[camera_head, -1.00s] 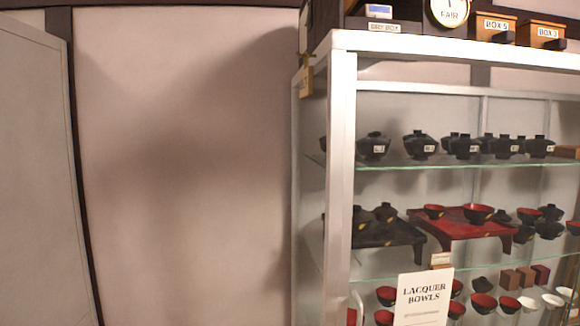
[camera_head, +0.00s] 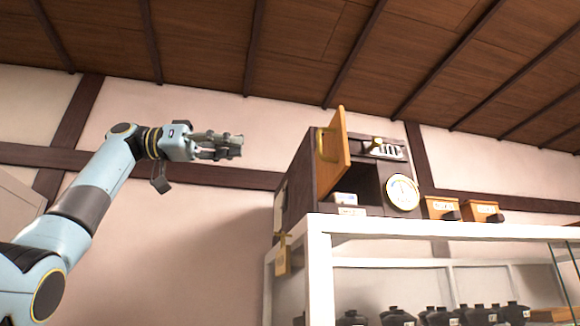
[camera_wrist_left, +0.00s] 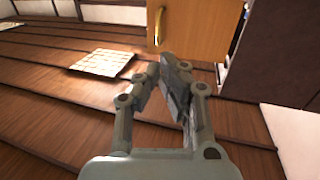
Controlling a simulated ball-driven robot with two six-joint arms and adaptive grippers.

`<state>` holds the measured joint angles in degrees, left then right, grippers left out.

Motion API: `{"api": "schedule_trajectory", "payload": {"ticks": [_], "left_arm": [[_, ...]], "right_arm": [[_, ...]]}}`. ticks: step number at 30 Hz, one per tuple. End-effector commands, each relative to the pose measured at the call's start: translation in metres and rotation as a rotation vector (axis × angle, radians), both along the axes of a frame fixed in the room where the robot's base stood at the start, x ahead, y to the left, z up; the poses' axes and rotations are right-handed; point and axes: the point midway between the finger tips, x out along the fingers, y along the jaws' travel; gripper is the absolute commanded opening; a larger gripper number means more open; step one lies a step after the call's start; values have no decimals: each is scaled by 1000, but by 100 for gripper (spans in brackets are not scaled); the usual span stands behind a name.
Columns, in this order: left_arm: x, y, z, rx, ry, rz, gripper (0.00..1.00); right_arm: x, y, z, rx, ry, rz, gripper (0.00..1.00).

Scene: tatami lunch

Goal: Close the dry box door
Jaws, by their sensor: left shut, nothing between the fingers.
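The dry box (camera_head: 297,185) is a dark cabinet on top of the white shelf unit. Its wooden door (camera_head: 336,153) stands open, swung out from the box, with a brass handle (camera_head: 325,146) on its face. In the left wrist view the door (camera_wrist_left: 200,30) and its handle (camera_wrist_left: 158,27) show just beyond the fingers. My left gripper (camera_head: 236,147) is shut and empty, in the air to the left of the box and apart from the door in the head view. It also shows in the wrist view (camera_wrist_left: 165,65). My right gripper is not in view.
A round gauge (camera_head: 402,193) is on the box front, right of the opening. Small wooden boxes (camera_head: 440,208) stand right of it. A tag (camera_head: 283,256) hangs at the shelf corner. Lacquer bowls (camera_head: 398,317) stand below. The wall left of the box is clear.

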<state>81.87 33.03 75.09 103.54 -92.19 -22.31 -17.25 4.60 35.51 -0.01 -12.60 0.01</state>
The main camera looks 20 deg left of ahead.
Motion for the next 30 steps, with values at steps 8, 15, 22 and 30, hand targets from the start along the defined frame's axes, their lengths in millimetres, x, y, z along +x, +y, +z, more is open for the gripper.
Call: {"api": "schedule_trajectory", "payload": {"ticks": [8, 15, 22, 30], "left_arm": [[13, -39, 3, 0, 1, -4, 0], [31, -88, 3, -3, 1, -4, 0], [43, -120, 1, -3, 1, -1, 0], [47, -131, -3, -1, 1, 1, 0]], "right_arm": [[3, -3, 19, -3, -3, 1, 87], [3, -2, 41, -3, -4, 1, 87], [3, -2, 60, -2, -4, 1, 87], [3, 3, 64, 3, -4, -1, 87]]}}
